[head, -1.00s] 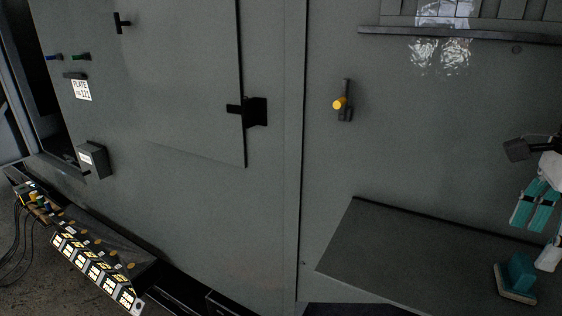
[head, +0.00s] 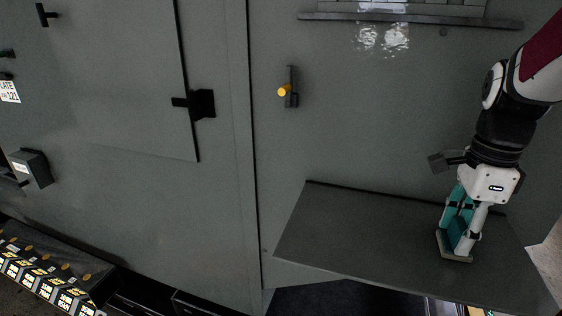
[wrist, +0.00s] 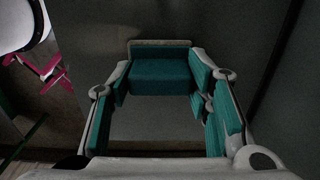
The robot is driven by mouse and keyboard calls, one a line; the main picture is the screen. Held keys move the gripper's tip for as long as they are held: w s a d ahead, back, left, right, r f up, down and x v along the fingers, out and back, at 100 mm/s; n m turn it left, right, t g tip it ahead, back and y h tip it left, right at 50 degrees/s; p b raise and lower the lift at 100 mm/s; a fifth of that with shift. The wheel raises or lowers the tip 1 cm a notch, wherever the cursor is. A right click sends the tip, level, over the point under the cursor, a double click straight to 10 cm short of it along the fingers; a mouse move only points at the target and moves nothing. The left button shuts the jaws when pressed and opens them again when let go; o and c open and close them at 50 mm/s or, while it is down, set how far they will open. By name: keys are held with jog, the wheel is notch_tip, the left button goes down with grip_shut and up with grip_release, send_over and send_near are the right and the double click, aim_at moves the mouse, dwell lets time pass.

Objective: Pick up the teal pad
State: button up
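The teal pad (head: 458,233) is a teal block on a tan base, and it sits on the grey shelf (head: 340,230) at the right of the head view. In the wrist view the teal pad (wrist: 160,72) is straight ahead, between the ends of my gripper's fingers. My gripper (head: 459,240) points down at the pad, with one finger at either side of it. The teal-lined fingers of my gripper (wrist: 160,82) stand apart, very close to the pad's sides. I cannot tell whether they press on it. In the head view the fingers hide part of the pad.
A grey enclosure wall rises behind the shelf, with a yellow-knobbed handle (head: 287,90) and a black latch (head: 197,103). A ledge (head: 410,19) runs along the top. A lit switch panel (head: 40,272) is at the lower left. The shelf left of the pad is clear.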

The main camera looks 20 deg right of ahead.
jog(key=c, duration=0.5)
jog(key=shift+o, duration=0.2)
